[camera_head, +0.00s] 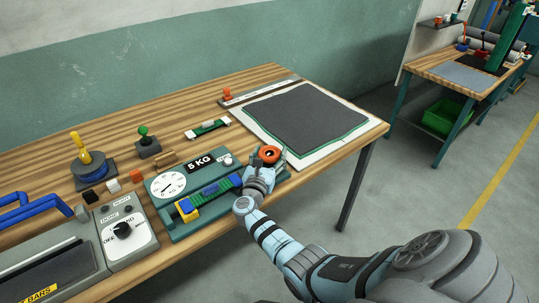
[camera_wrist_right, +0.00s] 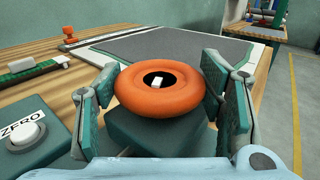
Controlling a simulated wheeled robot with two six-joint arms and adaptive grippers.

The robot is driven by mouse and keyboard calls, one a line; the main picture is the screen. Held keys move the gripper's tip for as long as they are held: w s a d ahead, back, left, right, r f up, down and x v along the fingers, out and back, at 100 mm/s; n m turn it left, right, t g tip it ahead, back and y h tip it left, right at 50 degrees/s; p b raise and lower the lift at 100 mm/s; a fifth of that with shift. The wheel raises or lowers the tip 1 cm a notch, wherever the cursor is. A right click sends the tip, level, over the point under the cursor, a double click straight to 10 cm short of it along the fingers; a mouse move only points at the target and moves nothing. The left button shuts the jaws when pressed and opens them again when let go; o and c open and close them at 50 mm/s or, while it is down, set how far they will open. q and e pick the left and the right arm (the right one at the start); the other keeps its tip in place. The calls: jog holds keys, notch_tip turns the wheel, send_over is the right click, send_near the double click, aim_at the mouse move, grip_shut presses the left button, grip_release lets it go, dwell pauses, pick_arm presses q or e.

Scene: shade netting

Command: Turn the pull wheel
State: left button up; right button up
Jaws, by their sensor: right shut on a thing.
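The pull wheel (camera_head: 269,154) is an orange ring at the right end of the green 5 KG tester (camera_head: 184,231). It also shows in the right wrist view (camera_wrist_right: 160,103), with a dark hollow centre and a small white mark in it, on a green block. My right gripper (camera_head: 264,168) is at the wheel, its fingers (camera_wrist_right: 160,92) on either side of it and shut on it. The exact contact of the fingertips is hard to see. My left gripper is not in view.
A white ZERO button (camera_wrist_right: 24,135) is left of the wheel. Behind lies a dark netting sheet (camera_head: 318,115) on a white board. A control box with a black knob (camera_head: 123,230) and a green-knobbed lever (camera_head: 144,137) stand left. The table's front edge is close to my right arm.

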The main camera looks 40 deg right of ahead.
jog(key=o, duration=1.2)
jog(key=shift+c, duration=0.2)
jog(key=v, duration=1.2)
jog(key=shift+a, duration=0.1)
